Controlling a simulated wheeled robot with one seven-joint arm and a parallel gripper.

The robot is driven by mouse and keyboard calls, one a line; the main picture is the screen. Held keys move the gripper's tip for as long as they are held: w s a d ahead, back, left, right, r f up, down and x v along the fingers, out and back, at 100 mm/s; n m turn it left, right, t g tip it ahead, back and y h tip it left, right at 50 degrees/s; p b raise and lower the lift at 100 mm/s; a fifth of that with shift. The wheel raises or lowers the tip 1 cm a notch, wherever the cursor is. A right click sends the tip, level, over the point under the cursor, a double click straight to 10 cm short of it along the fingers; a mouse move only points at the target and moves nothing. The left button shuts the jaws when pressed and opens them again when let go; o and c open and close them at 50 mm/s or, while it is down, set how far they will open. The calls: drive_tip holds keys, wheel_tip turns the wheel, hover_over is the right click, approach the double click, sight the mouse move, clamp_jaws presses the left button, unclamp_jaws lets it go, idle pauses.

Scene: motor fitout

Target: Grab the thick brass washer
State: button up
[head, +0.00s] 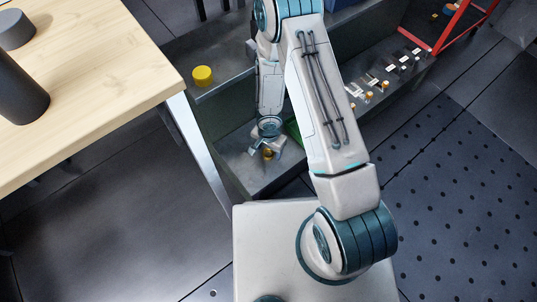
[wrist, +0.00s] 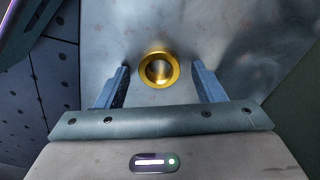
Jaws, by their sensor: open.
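The thick brass washer (wrist: 147,72) lies on a grey metal surface in the wrist view, with its round hole facing the camera. My gripper (wrist: 160,75) is open, with one blue finger to the left of the washer and one to the right. There is a gap between the washer and each finger. In the head view my gripper (head: 262,151) is low inside the grey bench's lower shelf, and a small brass-coloured piece (head: 268,154) shows beside it. My arm hides part of that area.
A yellow cylinder (head: 203,75) stands on the grey bench top. A wooden table (head: 100,75) with dark cylinders is at the left. Several small brass and dark parts (head: 370,96) sit along the shelf to the right. A red frame (head: 447,35) is at the far right.

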drive_tip(key=c, duration=1.1)
drive_tip(key=shift+r, duration=0.15)
